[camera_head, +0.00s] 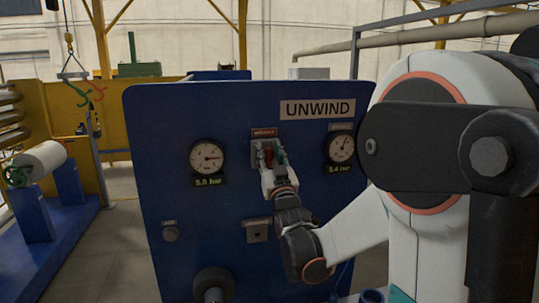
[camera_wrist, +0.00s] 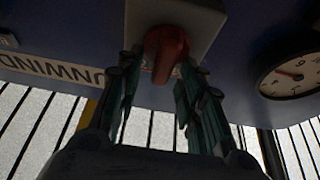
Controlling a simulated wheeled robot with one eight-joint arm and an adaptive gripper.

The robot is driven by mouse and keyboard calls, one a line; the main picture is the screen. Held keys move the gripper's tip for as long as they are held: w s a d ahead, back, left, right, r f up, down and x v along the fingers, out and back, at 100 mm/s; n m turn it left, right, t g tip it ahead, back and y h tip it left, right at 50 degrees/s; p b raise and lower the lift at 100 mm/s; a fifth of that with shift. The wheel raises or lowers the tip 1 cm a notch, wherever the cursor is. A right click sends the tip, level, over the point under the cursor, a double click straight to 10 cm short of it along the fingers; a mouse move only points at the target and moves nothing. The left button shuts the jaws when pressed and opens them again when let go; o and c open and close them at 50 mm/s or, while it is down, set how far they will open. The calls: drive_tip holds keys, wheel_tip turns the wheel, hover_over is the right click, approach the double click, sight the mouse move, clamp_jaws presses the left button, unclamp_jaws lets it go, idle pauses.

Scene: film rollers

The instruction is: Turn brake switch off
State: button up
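The brake switch (camera_head: 269,158) is a red knob on a light grey plate, below a small red label on the blue panel (camera_head: 215,120) marked UNWIND. In the wrist view the red knob (camera_wrist: 165,52) points down towards the camera, slightly tilted. My gripper (camera_head: 271,155) is at the switch and partly covers it in the head view. In the wrist view my gripper (camera_wrist: 160,72) has its two greenish fingers apart, one on each side of the knob. The right finger looks very close to the knob; I cannot tell whether it touches.
A left gauge (camera_head: 207,158) and a right gauge (camera_head: 342,148) flank the switch. Below are a small round knob (camera_head: 170,232), a square plate (camera_head: 257,231) and a dark round fitting (camera_head: 213,285). A white roller (camera_head: 43,160) lies on blue stands at left.

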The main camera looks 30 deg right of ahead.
clamp_jaws()
drive_tip(key=shift+n, duration=0.6)
drive_tip(key=n+y, duration=0.1)
drive_tip(key=n+y+b, duration=0.1)
drive_tip(key=n, duration=0.1)
drive_tip(key=n+y, duration=0.1)
drive_tip(key=n, duration=0.1)
drive_tip(key=shift+a+f, duration=0.1)
drive_tip(key=shift+a, duration=0.15)
drive_tip(key=shift+w+a+f+n+y, duration=0.15)
drive_tip(key=shift+n+y, duration=0.65)
drive_tip(key=shift+n, duration=0.8)
drive_tip(key=shift+s+a+n+y, duration=0.15)
drive_tip(key=shift+n+y, duration=0.65)
drive_tip(key=shift+n, duration=0.8)
drive_tip(key=shift+w, duration=0.15)
unclamp_jaws()
